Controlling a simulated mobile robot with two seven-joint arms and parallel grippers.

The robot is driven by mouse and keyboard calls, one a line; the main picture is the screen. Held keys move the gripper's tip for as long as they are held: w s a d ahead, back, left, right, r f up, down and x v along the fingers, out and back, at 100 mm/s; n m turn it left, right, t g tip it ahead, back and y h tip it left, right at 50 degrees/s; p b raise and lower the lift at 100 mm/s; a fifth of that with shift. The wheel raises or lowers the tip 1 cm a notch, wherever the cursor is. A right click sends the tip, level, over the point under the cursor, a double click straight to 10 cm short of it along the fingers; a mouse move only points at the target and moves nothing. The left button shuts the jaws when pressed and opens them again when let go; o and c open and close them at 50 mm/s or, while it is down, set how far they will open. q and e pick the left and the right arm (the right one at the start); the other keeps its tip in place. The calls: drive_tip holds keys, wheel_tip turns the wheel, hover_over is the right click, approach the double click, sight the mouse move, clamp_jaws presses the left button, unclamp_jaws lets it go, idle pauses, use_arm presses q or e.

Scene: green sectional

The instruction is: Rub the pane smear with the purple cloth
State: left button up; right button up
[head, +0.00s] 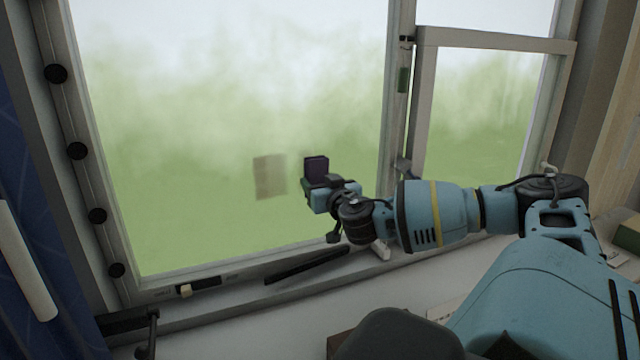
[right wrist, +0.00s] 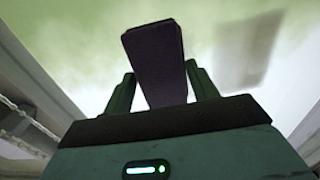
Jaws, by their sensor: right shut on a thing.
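The pane smear (head: 270,176) is a brownish, roughly rectangular patch low on the large window pane (head: 200,110). It also shows in the right wrist view (right wrist: 246,50), at the upper right. The purple cloth (head: 316,168) is a dark folded block held in my right gripper (head: 318,190). In the right wrist view the cloth (right wrist: 155,60) stands up between the two fingers, which are shut on it. In the head view the cloth is just right of the smear and does not overlap it. I cannot tell whether it touches the glass. My left gripper is not in view.
A window frame post (head: 398,90) and a smaller casement (head: 490,40) stand to the right of the pane. A dark bar (head: 306,266) lies along the bottom frame. A blue curtain (head: 30,270) hangs at the left. The pane left of the smear is clear.

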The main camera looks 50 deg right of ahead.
sight(307, 177)
drive_tip(key=shift+r, duration=0.8)
drive_tip(key=shift+w+a+f+b, duration=0.1)
drive_tip(key=shift+w+a+b, duration=0.1)
drive_tip(key=shift+w+a, duration=0.35)
drive_tip(key=shift+w+a+f+b, duration=0.1)
drive_tip(key=shift+w+a+b, duration=0.1)
drive_tip(key=shift+a, duration=0.5)
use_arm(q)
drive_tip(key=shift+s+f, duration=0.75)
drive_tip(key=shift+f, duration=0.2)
use_arm(e)
drive_tip(key=shift+w+a+r, duration=0.15)
drive_tip(key=shift+a+r, duration=0.1)
drive_tip(key=shift+a, duration=0.1)
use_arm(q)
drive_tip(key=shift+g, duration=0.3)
use_arm(e)
drive_tip(key=shift+a, duration=0.1)
drive_tip(key=shift+w+a+f+b, duration=0.15)
drive_tip(key=shift+w+a+b, duration=0.45)
drive_tip(key=shift+a, duration=0.5)
drive_tip(key=shift+w+a, duration=0.3)
drive_tip(key=shift+a, duration=0.15)
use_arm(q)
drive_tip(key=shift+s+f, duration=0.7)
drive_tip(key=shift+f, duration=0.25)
use_arm(e)
drive_tip(key=shift+a, duration=0.1)
